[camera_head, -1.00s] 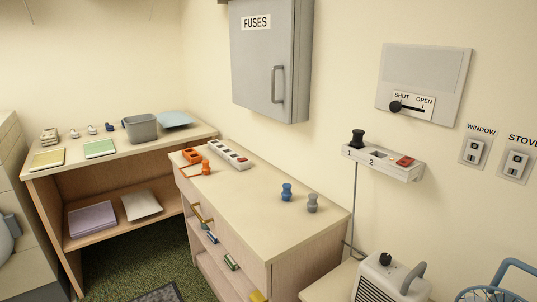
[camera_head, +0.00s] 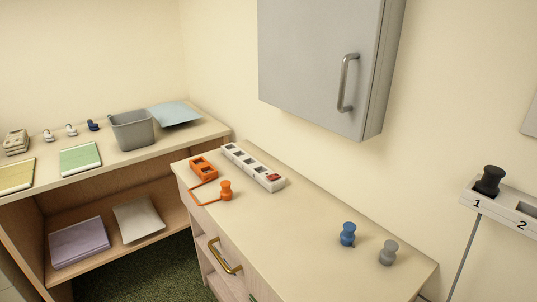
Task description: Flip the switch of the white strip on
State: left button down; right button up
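The white strip (camera_head: 245,162) lies along the back of the cabinet top, against the wall side. It has several dark sockets in a row. A red switch (camera_head: 273,177) sits at its near right end; whether it is on or off is too small to tell. Neither of my grippers shows in the head view.
An orange socket block (camera_head: 203,169) and an orange plug (camera_head: 226,190) lie left of the strip. A blue plug (camera_head: 347,234) and a grey plug (camera_head: 388,253) stand near the right end of the cabinet top (camera_head: 300,235). The grey fuse box (camera_head: 315,60) overhangs behind.

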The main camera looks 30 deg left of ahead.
aim_at(274, 176)
jog(key=i+j, duration=0.15)
jog(key=j, duration=0.2)
jog(key=i+j, duration=0.1)
jog(key=j, duration=0.25)
jog(key=i+j, duration=0.15)
jog(key=j, duration=0.2)
jog(key=i+j, duration=0.15)
jog(key=j, duration=0.2)
